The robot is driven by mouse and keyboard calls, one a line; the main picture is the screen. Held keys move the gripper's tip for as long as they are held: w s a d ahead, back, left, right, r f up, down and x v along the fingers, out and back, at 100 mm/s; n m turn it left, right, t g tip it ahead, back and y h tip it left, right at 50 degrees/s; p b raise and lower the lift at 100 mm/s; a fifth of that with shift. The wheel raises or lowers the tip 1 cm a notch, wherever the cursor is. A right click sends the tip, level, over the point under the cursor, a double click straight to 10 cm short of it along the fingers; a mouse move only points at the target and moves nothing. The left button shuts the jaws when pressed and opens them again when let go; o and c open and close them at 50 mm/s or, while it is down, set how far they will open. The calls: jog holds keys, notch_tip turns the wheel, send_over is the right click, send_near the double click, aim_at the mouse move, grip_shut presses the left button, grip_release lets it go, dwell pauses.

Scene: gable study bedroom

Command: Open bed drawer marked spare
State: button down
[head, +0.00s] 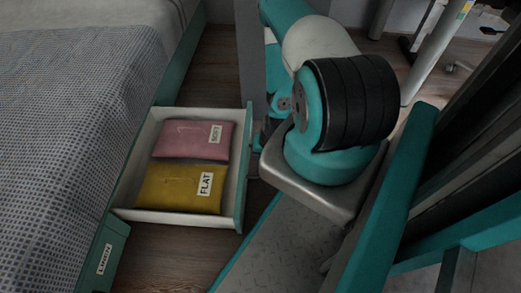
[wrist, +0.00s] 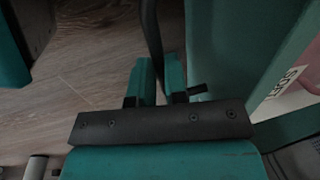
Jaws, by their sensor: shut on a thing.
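A bed drawer (head: 243,185) with white inner walls and a teal front stands pulled out from the bed's side in the head view. Its front faces away from the head camera, so any mark on it is hidden. In the wrist view my gripper (wrist: 159,80) has its two teal fingers closed about a dark upright bar (wrist: 151,38), which looks like the drawer's handle. The teal drawer front (wrist: 225,50) is just right of the fingers. In the head view my arm hides most of the gripper at the drawer front.
A pink packet (head: 185,139) and a yellow packet (head: 175,190) marked FLAT lie in the drawer. Another teal drawer front (head: 112,248) with a small label is nearer, flush with the bed (head: 60,130). Wooden floor (head: 200,85) is clear beyond the open drawer.

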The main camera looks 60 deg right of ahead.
jog(key=shift+s+d, duration=0.1)
jog(key=shift+s, duration=0.25)
jog(key=c, duration=1.1)
grip_release()
jog(key=shift+c, duration=0.2)
jog(key=shift+d, duration=0.1)
notch_tip(320, 180, up, 17)
jog(key=s+d+p, duration=0.1)
jog(key=s+p, duration=0.2)
jog(key=p, duration=0.5)
jog(key=shift+d, duration=0.35)
jog(key=shift+w, duration=0.1)
